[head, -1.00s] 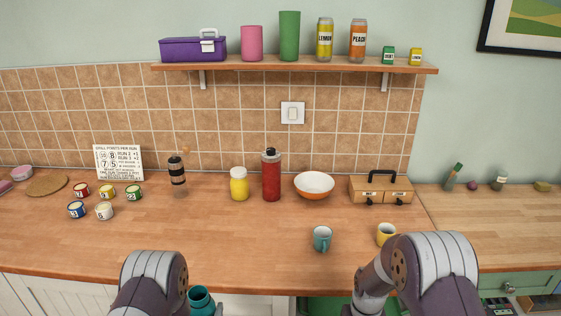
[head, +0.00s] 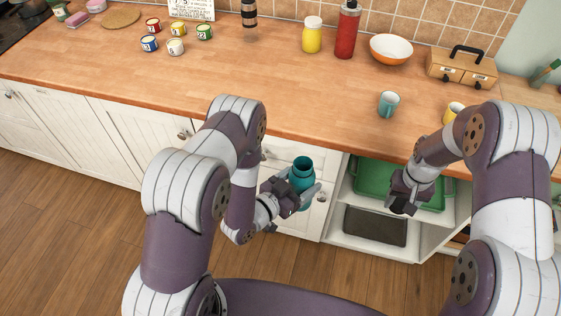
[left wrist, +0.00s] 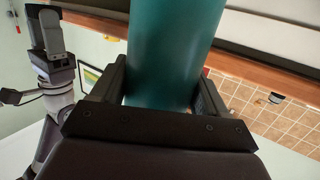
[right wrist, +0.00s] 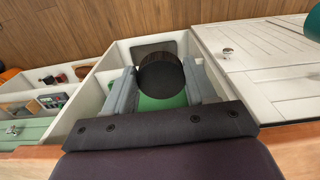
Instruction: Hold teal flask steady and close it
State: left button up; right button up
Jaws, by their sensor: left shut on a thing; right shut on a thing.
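The teal flask (head: 301,178) is held roughly upright in front of the counter, its open mouth facing up. My left gripper (head: 300,194) is shut around its body; the flask also fills the gap between the fingers in the left wrist view (left wrist: 172,55). My right gripper (head: 400,204) is to the right of the flask, apart from it, in front of the open cabinet. It is shut on a round dark piece, seemingly the lid (right wrist: 160,76), seen between its fingers in the right wrist view. A bit of the flask shows at that view's upper right corner (right wrist: 313,24).
The wooden counter (head: 200,85) lies behind both grippers. Below, an open cabinet holds a green tray (head: 372,178) and a dark tray (head: 375,226). The space between the grippers is clear.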

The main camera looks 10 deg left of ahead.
pick_arm(q)
jog(key=shift+s+d+f+m+g+h, duration=0.2)
jog(key=shift+d+m+g+h, duration=0.1)
jog(key=shift+d, duration=0.2)
jog(key=shift+s+d+f+m+g+h, duration=0.2)
jog(key=shift+d+m+h, duration=0.1)
jog(key=shift+d, duration=0.25)
jog(key=shift+s+d+f+m+g+h, duration=0.1)
jog(key=shift+s+d+m+g+h, duration=0.15)
jog(key=shift+d, duration=0.25)
jog(key=shift+a, duration=0.1)
pick_arm(e)
jog(key=w+a+r+n, duration=0.2)
jog(key=a+r+n, duration=0.3)
jog(key=a+r, duration=0.5)
jog(key=n, duration=0.5)
send_near(301, 179)
jog(key=d, duration=0.3)
jog(key=shift+w+d+r, duration=0.2)
jog(key=shift+w+r, duration=0.15)
jog(key=shift+w, duration=0.1)
jog(key=shift+f, duration=0.1)
jog(key=shift+f, duration=1.95)
jog(key=shift+f, duration=0.85)
